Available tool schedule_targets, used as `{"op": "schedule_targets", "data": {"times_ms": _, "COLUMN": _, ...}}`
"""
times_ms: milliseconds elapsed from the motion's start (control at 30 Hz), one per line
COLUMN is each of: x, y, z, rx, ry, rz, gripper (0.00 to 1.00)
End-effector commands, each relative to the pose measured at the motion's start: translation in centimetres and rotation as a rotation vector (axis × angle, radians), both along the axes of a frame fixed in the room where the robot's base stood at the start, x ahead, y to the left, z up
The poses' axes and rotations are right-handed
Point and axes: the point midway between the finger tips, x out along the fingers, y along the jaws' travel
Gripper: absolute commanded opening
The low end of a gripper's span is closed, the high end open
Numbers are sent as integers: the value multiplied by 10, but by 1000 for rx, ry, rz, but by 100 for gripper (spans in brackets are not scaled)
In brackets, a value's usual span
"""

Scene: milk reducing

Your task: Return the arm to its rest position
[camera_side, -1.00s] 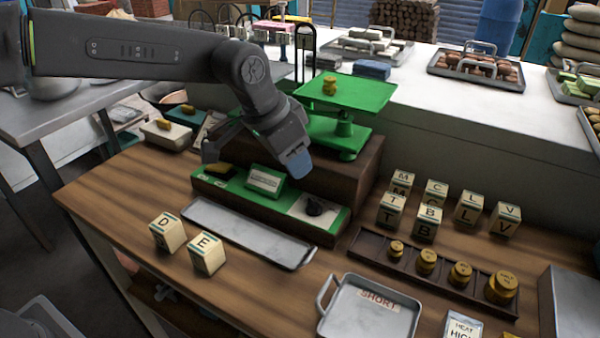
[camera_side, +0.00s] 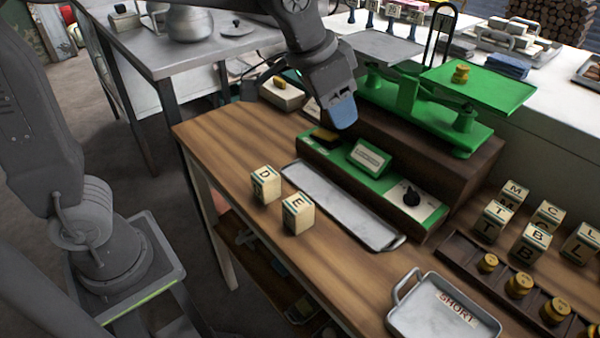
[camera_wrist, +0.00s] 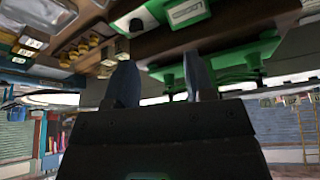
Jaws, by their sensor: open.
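My gripper (camera_side: 342,110) hangs above the back-left end of the green control panel (camera_side: 378,180), in front of the green balance scale (camera_side: 425,108). In the wrist view my gripper (camera_wrist: 160,85) shows two blue-grey fingers spread apart with nothing between them. The side view shows the gripper nearly edge-on. The panel carries a small display and a black knob (camera_side: 411,195). A brass weight (camera_side: 460,73) sits on the scale's right green pan; the left grey pan (camera_side: 385,46) looks empty.
Lettered blocks D (camera_side: 266,184) and E (camera_side: 298,214) stand left of an empty metal tray (camera_side: 345,205). More lettered blocks (camera_side: 531,243) and a rack of brass weights (camera_side: 519,285) are at right. A tray marked SHORT (camera_side: 443,307) lies in front. The table's left end is clear.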

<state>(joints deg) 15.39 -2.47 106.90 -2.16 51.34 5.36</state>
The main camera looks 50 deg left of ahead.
Motion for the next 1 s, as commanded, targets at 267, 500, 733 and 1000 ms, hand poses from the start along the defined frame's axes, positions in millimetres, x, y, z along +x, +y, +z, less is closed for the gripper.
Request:
{"op": "schedule_targets", "data": {"times_ms": 267, "x": -101, "y": 77, "z": -4, "rx": -9, "ry": -43, "rz": 201, "gripper": 49}}
{"op": "schedule_targets", "data": {"times_ms": 500, "x": -158, "y": 105, "z": -32, "rx": -14, "ry": -64, "rz": 319, "gripper": 49}}
{"op": "schedule_targets", "data": {"times_ms": 733, "x": -171, "y": 110, "z": -42, "rx": -14, "ry": -66, "rz": 346, "gripper": 49}}
{"op": "schedule_targets", "data": {"times_ms": 1000, "x": -170, "y": 110, "z": -41, "rx": -14, "ry": -66, "rz": 345, "gripper": 49}}
